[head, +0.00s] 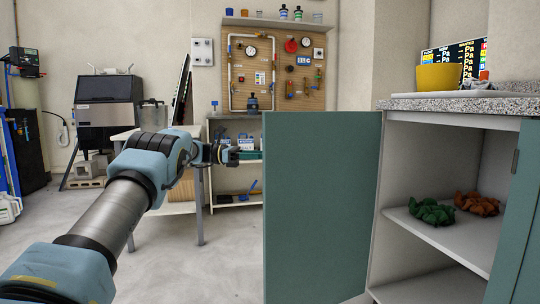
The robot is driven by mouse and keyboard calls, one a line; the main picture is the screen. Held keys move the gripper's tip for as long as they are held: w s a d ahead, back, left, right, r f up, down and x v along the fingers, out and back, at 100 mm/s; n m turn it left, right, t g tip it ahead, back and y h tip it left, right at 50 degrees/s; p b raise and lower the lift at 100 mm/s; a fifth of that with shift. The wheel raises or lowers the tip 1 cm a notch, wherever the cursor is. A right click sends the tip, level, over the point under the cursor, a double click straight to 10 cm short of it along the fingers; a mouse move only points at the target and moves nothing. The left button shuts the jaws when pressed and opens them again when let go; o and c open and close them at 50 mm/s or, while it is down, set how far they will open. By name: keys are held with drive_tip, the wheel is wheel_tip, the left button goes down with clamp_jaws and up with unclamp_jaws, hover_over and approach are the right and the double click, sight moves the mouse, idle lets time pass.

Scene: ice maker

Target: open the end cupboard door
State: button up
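The teal cupboard door (322,200) stands wide open in the head view, swung out to the left of the cupboard. Its right edge meets the left side of the white cupboard (395,235), and the inside is exposed. My gripper (230,155) is just left of the door's free edge, near its upper part. A gap shows between them in the picture, but their depth apart is unclear. The fingers are small and dark, and I cannot tell whether they are open or shut. No handle shows on the visible face of the door.
A shelf (440,242) in the cupboard holds a green bundle (432,212) and an orange-brown one (477,204). The speckled counter (470,104) above bears a yellow pot (438,77). Another teal panel (520,240) is at far right. The floor (190,275) left of the door looks clear.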

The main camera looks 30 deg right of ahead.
drive_tip(key=p+v, duration=0.1)
drive_tip(key=v, duration=0.7)
drive_tip(key=shift+p, duration=0.35)
